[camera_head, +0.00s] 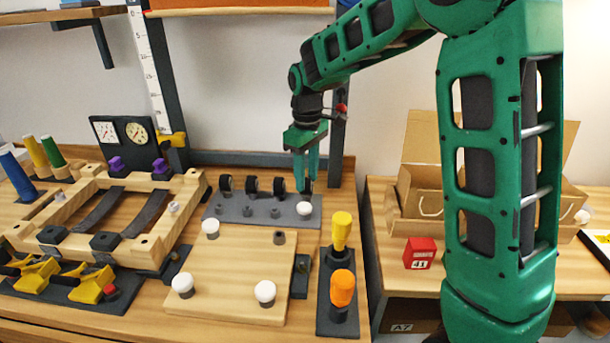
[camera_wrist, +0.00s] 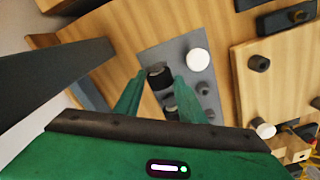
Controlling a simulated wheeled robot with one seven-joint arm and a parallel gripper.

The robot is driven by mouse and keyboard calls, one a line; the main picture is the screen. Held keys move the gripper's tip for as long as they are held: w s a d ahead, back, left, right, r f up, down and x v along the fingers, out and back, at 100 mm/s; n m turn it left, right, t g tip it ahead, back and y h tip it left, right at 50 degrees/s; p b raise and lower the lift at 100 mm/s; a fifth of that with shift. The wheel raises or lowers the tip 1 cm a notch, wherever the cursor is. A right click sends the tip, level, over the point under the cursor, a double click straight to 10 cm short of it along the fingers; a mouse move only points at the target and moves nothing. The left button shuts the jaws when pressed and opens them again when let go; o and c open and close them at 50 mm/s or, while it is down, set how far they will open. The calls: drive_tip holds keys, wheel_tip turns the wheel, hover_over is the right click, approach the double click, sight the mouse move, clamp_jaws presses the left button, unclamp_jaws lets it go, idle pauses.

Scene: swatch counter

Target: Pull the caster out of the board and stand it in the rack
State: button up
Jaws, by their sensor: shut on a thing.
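My gripper (camera_head: 305,187) reaches down at the right end of the grey rack's (camera_head: 234,207) back row. In the wrist view its fingers (camera_wrist: 159,76) are shut on a dark wheel-like caster (camera_wrist: 158,80); I cannot tell whether it is lifted. Several dark casters (camera_head: 251,185) stand left of it. A white-topped caster (camera_head: 304,208) stands at the rack's front right, beside the gripper, and shows in the wrist view (camera_wrist: 197,60). The wooden board (camera_head: 225,265) bears white-topped casters at three corners (camera_head: 210,228) (camera_head: 183,284) (camera_head: 265,291). Its back-right corner has a bare dark socket (camera_head: 279,237).
A yellow-handled tool (camera_head: 341,228) and an orange one (camera_head: 343,286) stand right of the board. A wooden frame (camera_head: 190,198) and yellow clamps (camera_head: 92,286) fill the left. A dark post stands behind the rack. A cardboard box (camera_head: 410,190) is on the right table.

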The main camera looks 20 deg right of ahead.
idle(0.3)
drive_tip(key=o, duration=1.6)
drive_tip(key=shift+r, duration=0.1)
drive_tip(key=shift+r, duration=2.9)
